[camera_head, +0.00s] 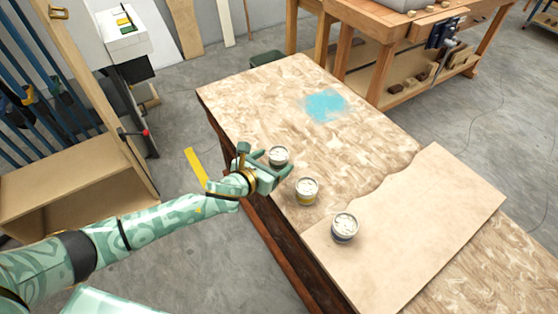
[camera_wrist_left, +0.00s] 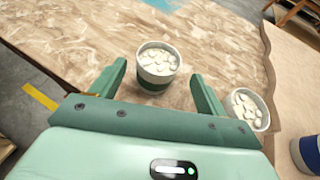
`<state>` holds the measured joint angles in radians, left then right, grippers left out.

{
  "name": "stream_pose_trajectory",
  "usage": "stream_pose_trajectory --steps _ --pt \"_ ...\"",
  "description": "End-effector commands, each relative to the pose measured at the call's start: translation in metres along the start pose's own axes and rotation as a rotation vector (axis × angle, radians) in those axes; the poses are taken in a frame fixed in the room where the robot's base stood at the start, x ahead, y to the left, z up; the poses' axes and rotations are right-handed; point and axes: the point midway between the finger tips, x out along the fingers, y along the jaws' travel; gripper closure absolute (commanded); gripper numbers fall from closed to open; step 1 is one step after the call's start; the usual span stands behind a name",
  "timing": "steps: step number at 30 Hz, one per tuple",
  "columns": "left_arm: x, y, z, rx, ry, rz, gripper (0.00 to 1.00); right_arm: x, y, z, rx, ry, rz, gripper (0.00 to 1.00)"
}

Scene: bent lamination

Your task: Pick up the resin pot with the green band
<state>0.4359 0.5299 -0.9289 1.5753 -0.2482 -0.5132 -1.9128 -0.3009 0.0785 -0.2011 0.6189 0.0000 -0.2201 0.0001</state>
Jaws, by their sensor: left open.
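The resin pot with the green band (camera_head: 278,155) stands upright near the left edge of the worktable, its top full of pale lumps. In the left wrist view the pot (camera_wrist_left: 157,66) shows its dark green band. My left gripper (camera_head: 271,167) is open, with its fingers pointing at this pot. In the wrist view the pot appears between the fingertips, with a visible gap on each side and no clear contact. My right gripper is in neither view.
A pot with a blue band (camera_head: 344,228) stands on a wavy-edged board (camera_head: 430,230). A light blue patch (camera_head: 325,104) marks the table's far part. The middle of the table (camera_head: 350,150) is clear.

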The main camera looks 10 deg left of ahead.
Motion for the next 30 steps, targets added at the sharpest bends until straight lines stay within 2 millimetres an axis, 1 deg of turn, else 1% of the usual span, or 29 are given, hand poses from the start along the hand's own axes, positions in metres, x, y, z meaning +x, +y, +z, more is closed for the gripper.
stream_pose_trajectory --steps 5,9,12,15,21,23,24,26,27,30 --pt "0.015 0.001 -0.001 -0.002 0.0 0.0 0.25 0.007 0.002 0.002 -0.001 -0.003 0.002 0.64" --pt "0.04 0.004 0.0 -0.001 -0.001 0.0 0.25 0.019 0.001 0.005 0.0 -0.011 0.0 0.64" --pt "0.053 0.004 0.0 -0.002 0.001 0.0 0.25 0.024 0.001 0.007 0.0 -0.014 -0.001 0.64" --pt "0.059 0.004 0.002 -0.002 0.0 -0.001 0.25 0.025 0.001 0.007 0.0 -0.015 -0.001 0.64" --pt "0.058 0.004 0.003 -0.001 -0.001 -0.001 0.25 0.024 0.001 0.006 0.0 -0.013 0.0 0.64" --pt "0.058 0.004 0.003 -0.001 0.0 -0.001 0.42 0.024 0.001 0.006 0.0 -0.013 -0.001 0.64" --pt "0.058 0.004 0.003 -0.001 0.0 -0.001 0.53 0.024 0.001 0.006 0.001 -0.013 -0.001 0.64" --pt "0.058 0.004 0.003 -0.001 0.0 0.0 0.69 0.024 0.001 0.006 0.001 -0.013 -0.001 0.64" --pt "0.058 0.004 0.003 -0.001 0.0 -0.001 0.74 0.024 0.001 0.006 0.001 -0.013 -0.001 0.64" --pt "0.058 0.004 0.003 -0.001 -0.001 -0.001 0.74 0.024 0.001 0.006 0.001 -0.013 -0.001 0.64"
